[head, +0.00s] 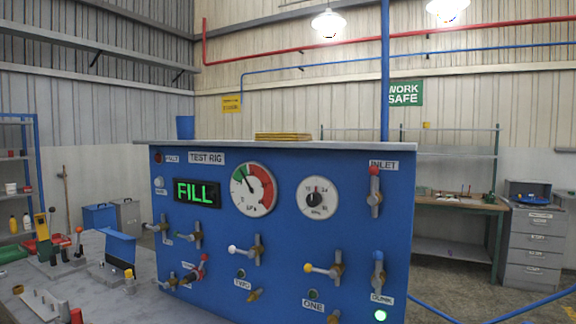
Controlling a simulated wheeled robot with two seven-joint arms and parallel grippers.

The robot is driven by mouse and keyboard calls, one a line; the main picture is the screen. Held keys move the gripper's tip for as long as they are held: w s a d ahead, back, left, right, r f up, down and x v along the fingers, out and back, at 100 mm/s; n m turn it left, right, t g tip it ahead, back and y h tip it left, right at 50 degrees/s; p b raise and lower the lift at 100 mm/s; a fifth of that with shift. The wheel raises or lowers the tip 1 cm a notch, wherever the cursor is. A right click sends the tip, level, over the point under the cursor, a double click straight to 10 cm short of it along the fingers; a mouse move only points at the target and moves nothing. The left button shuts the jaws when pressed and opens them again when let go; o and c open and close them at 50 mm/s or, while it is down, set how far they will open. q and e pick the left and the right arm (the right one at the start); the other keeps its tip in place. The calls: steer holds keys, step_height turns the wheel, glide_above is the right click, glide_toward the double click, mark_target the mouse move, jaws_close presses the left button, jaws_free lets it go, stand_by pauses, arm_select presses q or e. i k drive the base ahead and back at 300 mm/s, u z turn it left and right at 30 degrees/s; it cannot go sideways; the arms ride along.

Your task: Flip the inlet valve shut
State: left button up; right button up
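The blue test rig panel (285,215) fills the middle of the head view. The inlet valve (375,192) is at its upper right, under a white "INLET" label (384,165). Its lever points straight up and ends in a red knob (374,171). Below it, a valve with a blue knob (378,268) sits over a label that is hard to read. Neither of my grippers shows in this view, and nothing touches the inlet valve.
A display (196,193) reads "FILL" in green. Two dials, a large gauge (254,190) and a smaller one (318,197), sit beside it. Several other valves, such as one with an orange knob (325,270), stick out below. A grey bench (40,285) with small parts stands left.

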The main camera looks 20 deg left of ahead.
mark_target(373, 200)
steer(key=u, duration=0.1)
steer(key=k, duration=1.3)
steer(key=u, duration=0.85)
steer(key=i, duration=1.5)
steer(key=z, duration=0.2)
